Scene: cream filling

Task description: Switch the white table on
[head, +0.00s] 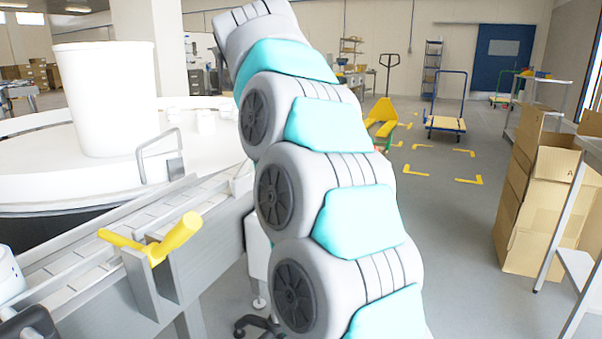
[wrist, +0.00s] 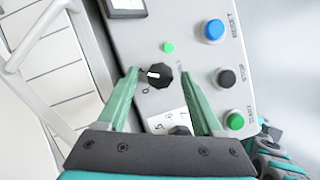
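The white round table (head: 30,172) is at the left in the head view, with a tall white tub (head: 112,100) on it. In the wrist view a light grey control panel (wrist: 200,25) carries a black rotary knob (wrist: 158,75), a small green light (wrist: 168,47), a blue RESET button (wrist: 214,30), a black STOP button (wrist: 228,77) and a green START button (wrist: 235,121). My gripper (wrist: 155,71) is open. Its two green fingertips are on either side of the knob in the picture, with gaps visible. I cannot tell their height over the panel. My arm hides the panel and gripper in the head view.
A metal conveyor (head: 80,250) with a yellow handle (head: 175,240) runs along the left, beside the table. A bent metal rail (head: 160,155) stands at its edge. Cardboard boxes (head: 540,200) stand at the right by a rack. Open floor lies between them.

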